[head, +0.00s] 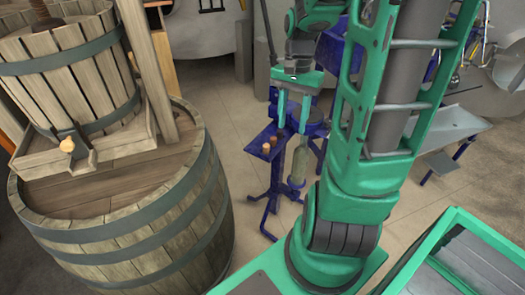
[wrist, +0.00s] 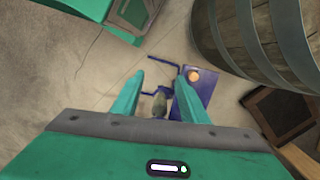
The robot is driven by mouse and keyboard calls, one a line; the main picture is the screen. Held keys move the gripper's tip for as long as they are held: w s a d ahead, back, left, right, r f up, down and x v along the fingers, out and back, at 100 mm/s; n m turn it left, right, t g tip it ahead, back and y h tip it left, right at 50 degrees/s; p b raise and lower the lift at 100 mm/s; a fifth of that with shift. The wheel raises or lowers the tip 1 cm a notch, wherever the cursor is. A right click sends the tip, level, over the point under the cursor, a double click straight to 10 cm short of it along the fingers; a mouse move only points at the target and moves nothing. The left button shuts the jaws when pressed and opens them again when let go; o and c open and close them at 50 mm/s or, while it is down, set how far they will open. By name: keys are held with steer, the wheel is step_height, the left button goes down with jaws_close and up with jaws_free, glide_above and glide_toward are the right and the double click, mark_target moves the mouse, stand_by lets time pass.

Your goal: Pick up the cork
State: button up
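Small tan-brown corks (head: 266,148) stand on a blue metal tray (head: 255,143) of a bottling stand in the head view; at least two show close together. In the wrist view one cork (wrist: 194,75) shows near the far end of the tray (wrist: 197,98), just right of the right finger's tip. My gripper (head: 293,128) is open, with its two green fingers pointing down above and to the right of the corks. Part of the tray is hidden behind the right finger.
A greenish bottle (head: 298,163) stands upright in the blue stand beside the tray. A large wooden barrel (head: 130,245) bearing a slatted press (head: 75,70) fills the left. A grey metal bench (head: 440,130) is at the right. Tiled floor between barrel and stand is clear.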

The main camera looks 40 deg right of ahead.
steer(key=w+d+f+m+t+y, duration=0.1)
steer(key=w+f+m+y, duration=0.1)
steer(key=w, duration=0.2)
steer(key=w+d+f+m+y, duration=0.1)
steer(key=w+f+m, duration=0.1)
steer(key=w+m, duration=0.15)
steer(key=shift+n, duration=0.35)
steer(key=x, duration=0.3)
steer(key=w+x, duration=0.1)
steer(key=x, duration=0.1)
glide_above(267, 153)
steer(key=shift+s+f, duration=0.15)
steer(key=shift+f, duration=2.15)
jaws_close()
